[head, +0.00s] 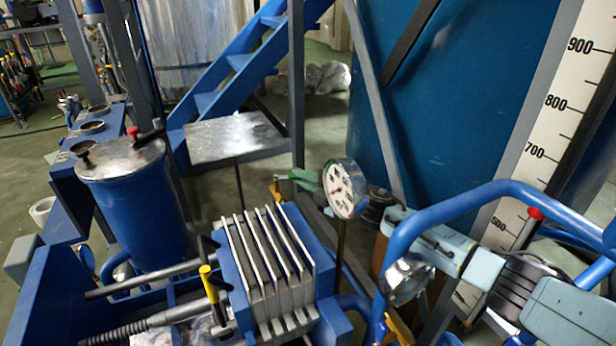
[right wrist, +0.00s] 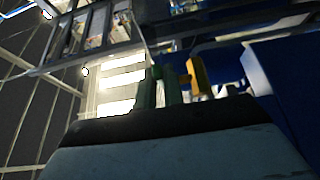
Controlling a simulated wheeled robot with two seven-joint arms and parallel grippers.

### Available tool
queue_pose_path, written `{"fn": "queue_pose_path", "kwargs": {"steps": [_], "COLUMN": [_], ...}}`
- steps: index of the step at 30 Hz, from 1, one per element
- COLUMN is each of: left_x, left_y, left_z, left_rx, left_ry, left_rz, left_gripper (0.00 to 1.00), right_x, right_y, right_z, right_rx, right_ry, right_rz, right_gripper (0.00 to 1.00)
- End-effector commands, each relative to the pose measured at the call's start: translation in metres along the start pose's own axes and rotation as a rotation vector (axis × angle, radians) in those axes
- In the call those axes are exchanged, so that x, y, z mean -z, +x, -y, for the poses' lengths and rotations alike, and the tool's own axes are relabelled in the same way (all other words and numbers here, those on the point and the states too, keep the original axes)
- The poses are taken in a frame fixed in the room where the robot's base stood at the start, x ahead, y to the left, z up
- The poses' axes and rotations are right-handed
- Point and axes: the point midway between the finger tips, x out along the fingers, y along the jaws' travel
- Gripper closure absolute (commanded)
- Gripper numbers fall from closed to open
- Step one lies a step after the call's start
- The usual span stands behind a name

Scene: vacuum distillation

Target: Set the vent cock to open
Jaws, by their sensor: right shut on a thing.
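A small yellow-orange handle, which I take to be the vent cock (head: 277,190), shows left of the round white gauge in the head view. My right gripper (head: 300,180) reaches in from the right behind the gauge, its green fingers at this handle. In the right wrist view the green fingers (right wrist: 160,90) are close together, with the yellow handle (right wrist: 198,76) right beside their tips. The gripper is shut on it, though the exact contact is hard to see. The cock's body and setting are mostly hidden. My left gripper is not in view.
The white dial gauge (head: 345,188) stands just in front of my right gripper. A plate filter press (head: 268,265) is below it, a blue lidded vessel (head: 140,215) to the left. Blue piping (head: 450,205) curves past my right arm. A blue tank (head: 460,100) fills the back right.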

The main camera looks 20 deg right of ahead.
Motion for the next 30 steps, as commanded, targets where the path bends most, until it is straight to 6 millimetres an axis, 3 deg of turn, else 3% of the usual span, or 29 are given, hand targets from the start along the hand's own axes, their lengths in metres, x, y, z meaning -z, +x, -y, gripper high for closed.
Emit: {"fn": "queue_pose_path", "kwargs": {"steps": [2, 3, 8, 20, 30], "left_x": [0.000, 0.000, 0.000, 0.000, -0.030], "left_y": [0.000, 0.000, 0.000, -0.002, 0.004], "left_z": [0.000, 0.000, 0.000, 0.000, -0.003], "left_rx": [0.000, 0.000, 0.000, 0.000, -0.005], "left_ry": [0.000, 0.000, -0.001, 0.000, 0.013], "left_rz": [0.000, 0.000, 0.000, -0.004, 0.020], "left_gripper": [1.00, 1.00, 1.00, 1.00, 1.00], "right_x": [-0.001, -0.001, -0.001, -0.001, -0.001], "right_y": [-0.001, -0.001, -0.001, -0.011, -0.077], "right_z": [0.000, 0.000, 0.000, 0.001, 0.001], "right_rx": [0.000, 0.000, 0.000, 0.001, 0.004], "right_ry": [-0.001, -0.001, -0.001, 0.001, 0.000], "right_rz": [0.002, 0.003, 0.002, 0.001, 0.001], "right_gripper": [1.00, 0.88, 0.68, 0.68, 0.68]}}
